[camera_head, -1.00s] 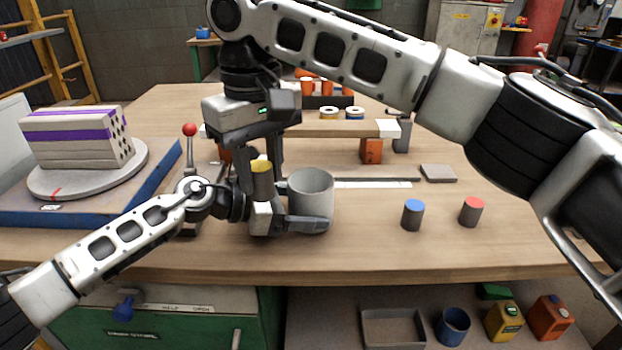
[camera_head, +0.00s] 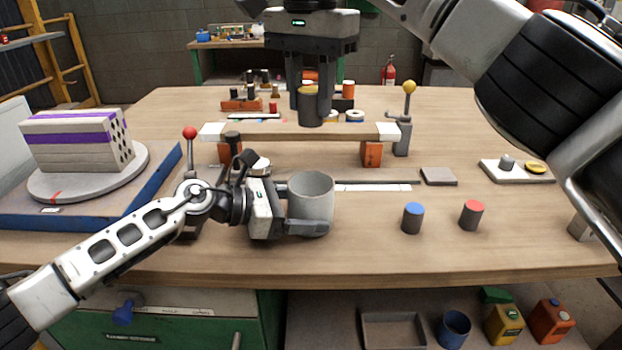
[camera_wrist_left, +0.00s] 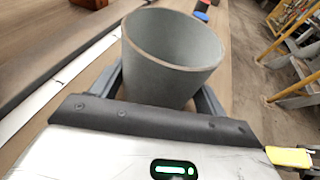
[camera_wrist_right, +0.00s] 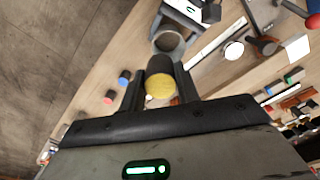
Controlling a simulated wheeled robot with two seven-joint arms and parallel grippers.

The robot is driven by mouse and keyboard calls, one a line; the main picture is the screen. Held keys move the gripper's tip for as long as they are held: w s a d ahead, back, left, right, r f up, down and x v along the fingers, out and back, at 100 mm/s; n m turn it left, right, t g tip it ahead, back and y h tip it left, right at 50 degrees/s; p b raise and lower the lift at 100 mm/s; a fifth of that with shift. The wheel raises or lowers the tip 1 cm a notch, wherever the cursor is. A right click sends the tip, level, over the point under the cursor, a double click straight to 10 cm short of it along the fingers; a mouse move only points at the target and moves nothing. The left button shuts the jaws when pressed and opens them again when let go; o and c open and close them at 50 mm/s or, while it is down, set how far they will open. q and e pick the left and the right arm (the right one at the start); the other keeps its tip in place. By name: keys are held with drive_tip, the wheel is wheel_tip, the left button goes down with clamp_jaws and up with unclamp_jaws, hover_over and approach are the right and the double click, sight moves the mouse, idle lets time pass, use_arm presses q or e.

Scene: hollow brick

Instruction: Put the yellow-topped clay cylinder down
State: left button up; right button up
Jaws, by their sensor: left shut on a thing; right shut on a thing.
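The yellow-topped clay cylinder (camera_head: 311,108) is upright between the fingers of my right gripper (camera_head: 311,100), held up in front of the far part of the bench. Its yellow top shows in the right wrist view (camera_wrist_right: 160,88). My right gripper is shut on it. My left gripper (camera_head: 305,222) is shut on a grey hollow cup (camera_head: 311,200) at the front middle of the bench. The cup's open mouth shows in the left wrist view (camera_wrist_left: 172,50); it looks empty.
A blue-topped cylinder (camera_head: 413,217) and a red-topped cylinder (camera_head: 472,214) stand to the right. A wooden beam on orange blocks (camera_head: 372,153) crosses the middle. A grey plate (camera_head: 438,176) lies right of it. A striped brick (camera_head: 76,141) sits on a turntable at left.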

wheel_tip(320, 180, down, 10)
drive_tip(key=shift+r, duration=0.15)
idle(0.3)
drive_tip(key=shift+f, duration=0.25)
drive_tip(key=shift+f, duration=0.35)
drive_tip(key=o, duration=1)
wheel_tip(320, 180, up, 13)
drive_tip(key=shift+r, duration=0.15)
